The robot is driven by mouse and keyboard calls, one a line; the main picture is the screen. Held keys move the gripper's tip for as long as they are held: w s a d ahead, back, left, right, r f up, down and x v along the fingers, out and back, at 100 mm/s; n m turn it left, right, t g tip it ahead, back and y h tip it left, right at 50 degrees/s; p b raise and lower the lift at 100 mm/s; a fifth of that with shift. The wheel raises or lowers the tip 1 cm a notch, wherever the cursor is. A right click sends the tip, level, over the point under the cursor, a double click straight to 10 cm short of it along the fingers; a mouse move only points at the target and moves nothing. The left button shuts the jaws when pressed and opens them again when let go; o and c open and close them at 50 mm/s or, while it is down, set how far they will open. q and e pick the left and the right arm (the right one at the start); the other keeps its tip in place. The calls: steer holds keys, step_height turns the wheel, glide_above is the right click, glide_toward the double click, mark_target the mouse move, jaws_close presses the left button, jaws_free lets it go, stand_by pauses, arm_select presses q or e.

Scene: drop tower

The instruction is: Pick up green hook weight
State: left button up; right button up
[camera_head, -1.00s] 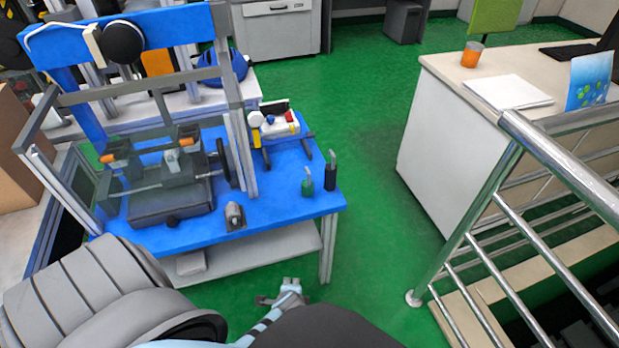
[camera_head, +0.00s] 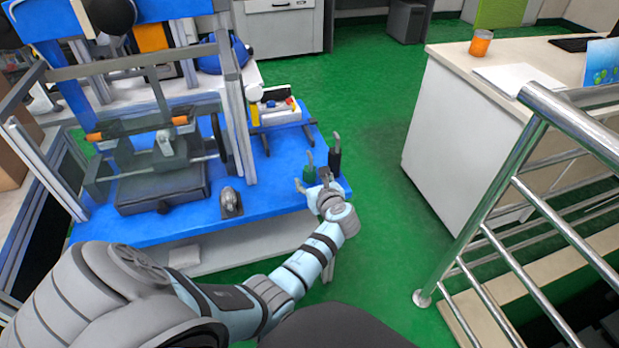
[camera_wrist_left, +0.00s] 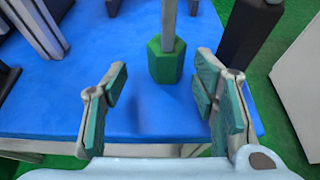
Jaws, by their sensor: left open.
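The green hook weight (camera_head: 309,171) stands upright near the right end of the blue table, with its metal hook on top. In the left wrist view its green hexagonal body (camera_wrist_left: 166,64) stands on the blue surface, just beyond the fingertips and a little right of the middle of the gap. My left gripper (camera_head: 314,186) is open and empty at the table's front edge, close in front of the weight. In the wrist view its two green-padded fingers (camera_wrist_left: 160,82) are spread apart. My right gripper does not show.
A black hook weight (camera_head: 335,158) stands right beside the green one; it also shows in the wrist view (camera_wrist_left: 246,42). A grey metal piece (camera_head: 231,203) sits at the table's front. The drop tower frame (camera_head: 232,125) stands left. A metal railing (camera_head: 500,200) is at right.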

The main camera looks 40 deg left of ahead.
mark_target(312, 176)
arm_select(q)
steer(key=b+x, duration=0.2)
steer(key=x, duration=0.1)
steer(key=shift+w+d+r, duration=0.1)
steer(key=shift+w+d, duration=0.05)
steer(key=shift+w, duration=0.15)
steer(key=shift+b+x, duration=0.65)
steer(key=shift+x, duration=0.15)
steer(key=shift+w+a, duration=0.2)
steer(key=shift+a, duration=0.1)
steer(key=shift+r, duration=0.1)
jaws_close()
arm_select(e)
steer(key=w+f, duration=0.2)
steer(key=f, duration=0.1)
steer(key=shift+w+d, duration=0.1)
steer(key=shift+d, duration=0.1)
